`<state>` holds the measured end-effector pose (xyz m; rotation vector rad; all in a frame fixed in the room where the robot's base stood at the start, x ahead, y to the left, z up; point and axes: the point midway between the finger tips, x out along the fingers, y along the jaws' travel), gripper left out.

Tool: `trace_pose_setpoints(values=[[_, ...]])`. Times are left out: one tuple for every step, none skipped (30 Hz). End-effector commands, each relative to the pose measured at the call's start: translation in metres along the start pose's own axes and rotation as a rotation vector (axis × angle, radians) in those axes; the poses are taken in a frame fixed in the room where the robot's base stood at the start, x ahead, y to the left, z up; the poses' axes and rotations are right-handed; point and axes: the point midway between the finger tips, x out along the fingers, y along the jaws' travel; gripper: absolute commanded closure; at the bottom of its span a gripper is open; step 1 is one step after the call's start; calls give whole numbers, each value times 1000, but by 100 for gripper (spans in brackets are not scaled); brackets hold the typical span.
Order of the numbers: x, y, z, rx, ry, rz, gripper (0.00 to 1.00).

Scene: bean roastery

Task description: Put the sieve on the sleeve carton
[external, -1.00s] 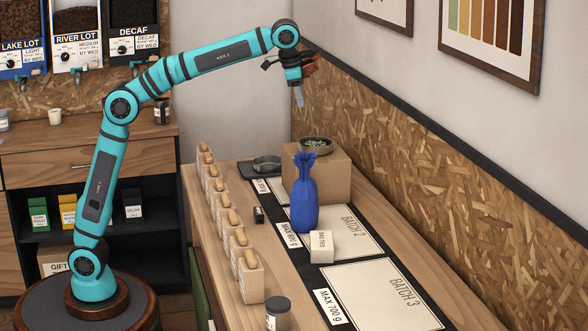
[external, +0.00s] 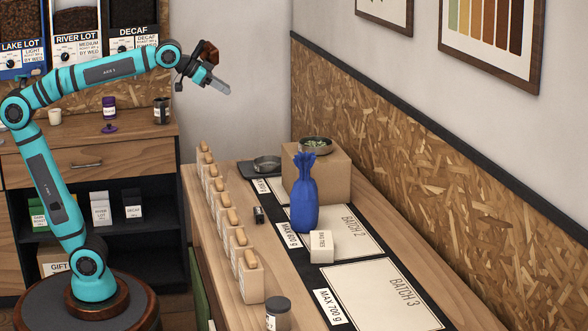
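A round, dark-rimmed pan that looks like the sieve (external: 316,144), with green bits in it, rests on top of a plain brown box, apparently the sleeve carton (external: 335,172), at the back of the bench. The tall blue bag in front hides part of the carton. My gripper (external: 218,87) is high up and left of the carton, well apart from it, pointing right and slightly down. Its grey fingers overlap from this side, so their opening cannot be made out. I see nothing clearly held in it.
A blue tied bag (external: 304,194) and a small white box (external: 321,245) stand on the mats. A round metal pan (external: 266,163) sits behind. Several tan bags (external: 240,255) line the left edge, with a grey-lidded jar (external: 278,313) in front. The Batch 3 mat (external: 380,295) is clear.

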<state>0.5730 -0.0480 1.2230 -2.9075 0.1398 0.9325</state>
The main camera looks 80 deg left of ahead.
Motion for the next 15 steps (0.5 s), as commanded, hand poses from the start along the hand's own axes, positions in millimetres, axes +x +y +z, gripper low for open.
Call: trace_pose_setpoints(values=[[-11,-3,13,-7,34,-5,72],[-16,-4,19,-11,57,-8,72],[-23,-6,28,-17,86,-13,72],[-28,-8,35,-20,109,-16,72],[-33,-9,42,-24,131,-19,72],[-39,-10,52,-29,161,-24,72],[-43,-11,60,-33,182,-27,72],[-48,-12,67,-36,204,-30,72],[-54,-13,77,-41,234,-34,72],[-58,-14,85,-44,256,-38,72],[-62,-15,93,-48,277,-42,72],[-68,-16,104,-52,307,-47,72],[-72,-17,112,-56,328,-50,72],[-75,-17,120,-59,351,-53,72],[-80,-18,131,-63,380,-58,72]])
